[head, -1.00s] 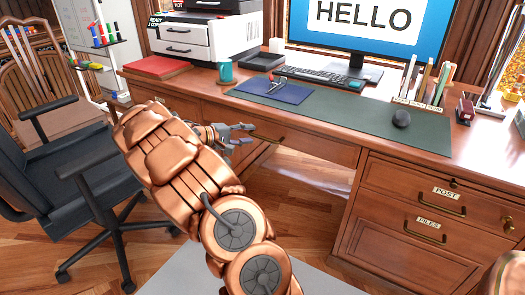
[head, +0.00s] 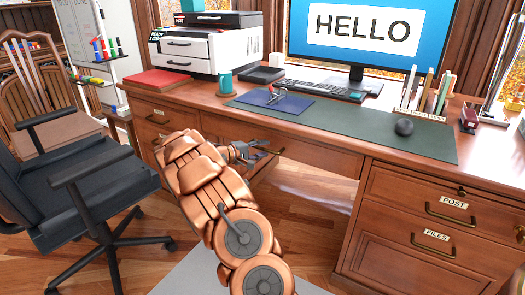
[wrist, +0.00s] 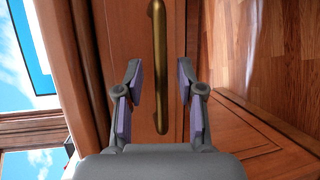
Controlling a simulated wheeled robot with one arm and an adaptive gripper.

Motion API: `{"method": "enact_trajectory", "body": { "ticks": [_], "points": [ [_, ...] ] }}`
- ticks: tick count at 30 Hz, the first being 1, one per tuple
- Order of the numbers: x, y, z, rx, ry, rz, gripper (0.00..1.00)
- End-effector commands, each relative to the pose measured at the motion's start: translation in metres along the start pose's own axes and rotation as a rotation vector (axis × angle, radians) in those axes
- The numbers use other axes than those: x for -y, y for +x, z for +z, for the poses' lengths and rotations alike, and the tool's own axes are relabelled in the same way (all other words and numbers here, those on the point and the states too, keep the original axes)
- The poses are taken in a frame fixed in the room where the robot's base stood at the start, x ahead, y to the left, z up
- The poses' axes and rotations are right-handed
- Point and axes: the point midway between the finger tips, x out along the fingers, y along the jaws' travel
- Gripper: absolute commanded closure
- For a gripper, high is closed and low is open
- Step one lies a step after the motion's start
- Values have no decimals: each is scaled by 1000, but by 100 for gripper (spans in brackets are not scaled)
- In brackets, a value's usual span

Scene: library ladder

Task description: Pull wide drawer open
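The wide drawer (head: 315,154) is the middle drawer under the desk top, and it looks shut. Its brass bar handle (wrist: 159,65) runs up and down the wrist view, with the wooden drawer front (wrist: 120,40) behind it. My gripper (wrist: 160,80) is open, with one finger on each side of the handle and a visible gap to both. In the head view my gripper (head: 262,151) is at the drawer's handle, and my arm hides the drawer's left part. I cannot tell how deep the handle sits between the fingers.
The drawers labelled POST and FILES (head: 437,236) are at the right. An office chair (head: 75,185) stands at the left. Wooden floor shows beneath the wide drawer.

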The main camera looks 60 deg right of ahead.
Motion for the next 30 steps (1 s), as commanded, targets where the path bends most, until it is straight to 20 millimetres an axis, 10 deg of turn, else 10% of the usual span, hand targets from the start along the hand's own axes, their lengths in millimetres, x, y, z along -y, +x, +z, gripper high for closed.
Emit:
{"method": "enact_trajectory", "body": {
  "ticks": [11, 21, 30],
  "points": [
    [0, 5, 0, 0, 1, -1, 63],
    [0, 5, 0, 0, 1, 0, 98],
    [-1, 5, 0, -1, 1, 1, 100]
  ]
}}
